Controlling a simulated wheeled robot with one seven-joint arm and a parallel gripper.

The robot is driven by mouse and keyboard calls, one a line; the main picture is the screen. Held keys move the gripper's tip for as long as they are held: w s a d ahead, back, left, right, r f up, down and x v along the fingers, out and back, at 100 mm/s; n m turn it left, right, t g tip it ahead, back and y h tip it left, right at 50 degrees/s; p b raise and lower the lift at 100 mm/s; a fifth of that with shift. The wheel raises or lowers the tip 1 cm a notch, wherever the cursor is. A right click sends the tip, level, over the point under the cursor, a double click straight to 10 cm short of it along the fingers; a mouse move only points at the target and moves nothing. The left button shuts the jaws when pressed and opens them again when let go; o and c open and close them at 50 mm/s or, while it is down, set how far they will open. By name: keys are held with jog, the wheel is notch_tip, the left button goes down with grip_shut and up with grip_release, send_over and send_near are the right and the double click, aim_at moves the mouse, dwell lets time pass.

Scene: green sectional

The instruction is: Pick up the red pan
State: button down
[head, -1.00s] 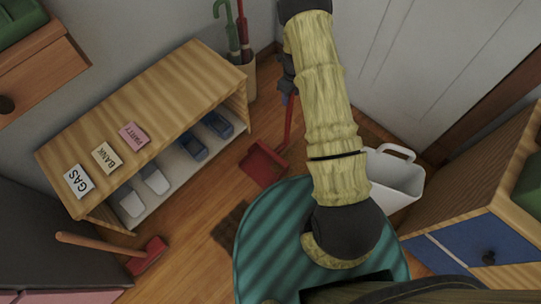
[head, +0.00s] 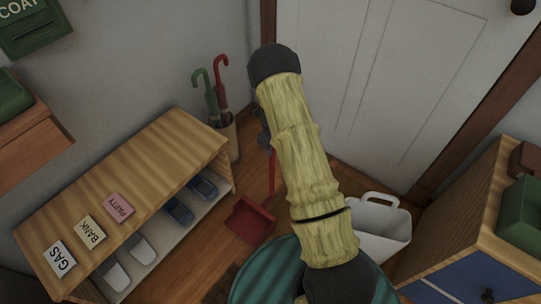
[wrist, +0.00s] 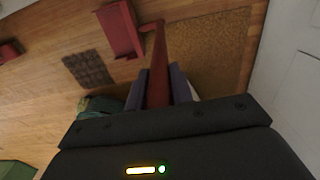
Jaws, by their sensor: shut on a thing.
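The red pan (head: 250,220) is a dustpan with a long upright red handle, seen between the shelf and my arm in the head view. In the wrist view the pan (wrist: 122,30) is at the top, and its handle (wrist: 158,65) runs down between my fingers. My gripper (wrist: 160,92) is shut on that handle. In the head view my gripper (head: 264,138) is small and dark beside my arm, at the upper part of the handle. I cannot tell whether the pan touches the floor.
A wooden shoe shelf (head: 125,185) stands left, with an umbrella stand (head: 230,140) behind it. A white bin (head: 380,230) and a cabinet (head: 470,240) are right, a door (head: 375,80) behind. A brown mat (wrist: 210,50) and a dark mat (wrist: 88,69) lie on the floor.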

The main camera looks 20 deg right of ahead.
notch_tip(320, 180, up, 6)
jog(key=shift+r+p, duration=0.1)
jog(key=shift+p, duration=0.65)
